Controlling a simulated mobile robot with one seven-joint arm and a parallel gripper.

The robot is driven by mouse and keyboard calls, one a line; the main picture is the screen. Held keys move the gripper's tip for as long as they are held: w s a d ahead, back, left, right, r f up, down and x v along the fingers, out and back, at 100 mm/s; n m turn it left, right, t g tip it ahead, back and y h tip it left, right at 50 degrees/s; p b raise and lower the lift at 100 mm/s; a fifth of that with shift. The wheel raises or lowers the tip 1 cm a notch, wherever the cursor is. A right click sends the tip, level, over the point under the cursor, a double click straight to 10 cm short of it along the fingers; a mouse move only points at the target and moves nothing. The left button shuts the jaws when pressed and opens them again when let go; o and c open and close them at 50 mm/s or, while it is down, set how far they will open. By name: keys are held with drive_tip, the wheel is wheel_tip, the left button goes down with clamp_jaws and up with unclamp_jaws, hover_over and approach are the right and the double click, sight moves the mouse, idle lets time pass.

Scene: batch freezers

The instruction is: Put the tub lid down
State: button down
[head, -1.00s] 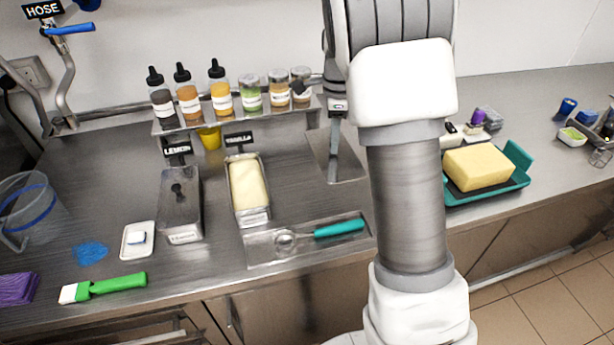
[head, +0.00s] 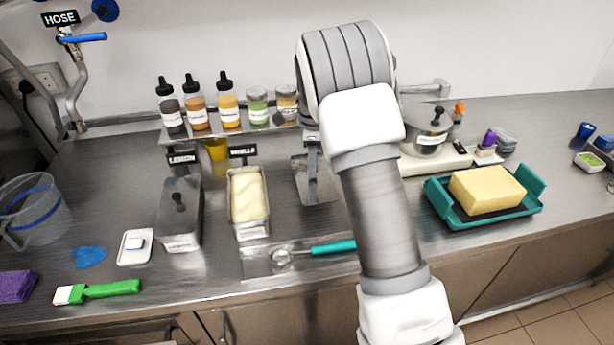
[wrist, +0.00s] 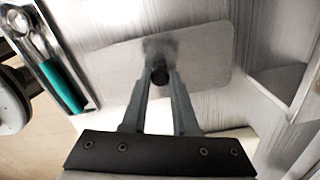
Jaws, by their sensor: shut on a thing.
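In the wrist view my gripper (wrist: 160,78) is shut on the dark knob of a flat grey metal tub lid (wrist: 205,75). The lid looks roughly level, with the counter around it; I cannot tell whether it touches the counter. In the head view my arm hides the gripper and the lid. The vanilla tub (head: 248,203) stands open on the counter, with pale ice cream inside. The lemon tub (head: 180,215) to its left has its lid on, with a black knob.
A scoop with a teal handle (head: 333,248) lies in front of the vanilla tub; it also shows in the wrist view (wrist: 62,85). A bottle shelf (head: 225,133) stands behind. A teal tray (head: 435,200) with a yellow block is at right.

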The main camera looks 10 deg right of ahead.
sight(307, 174)
drive_tip(key=shift+w+a+f, duration=0.65)
drive_tip(key=shift+w, duration=0.05)
drive_tip(key=shift+f, duration=1.85)
drive_tip(key=shift+f, duration=0.1)
drive_tip(key=shift+f, duration=0.15)
drive_tip(key=c, duration=0.7)
unclamp_jaws()
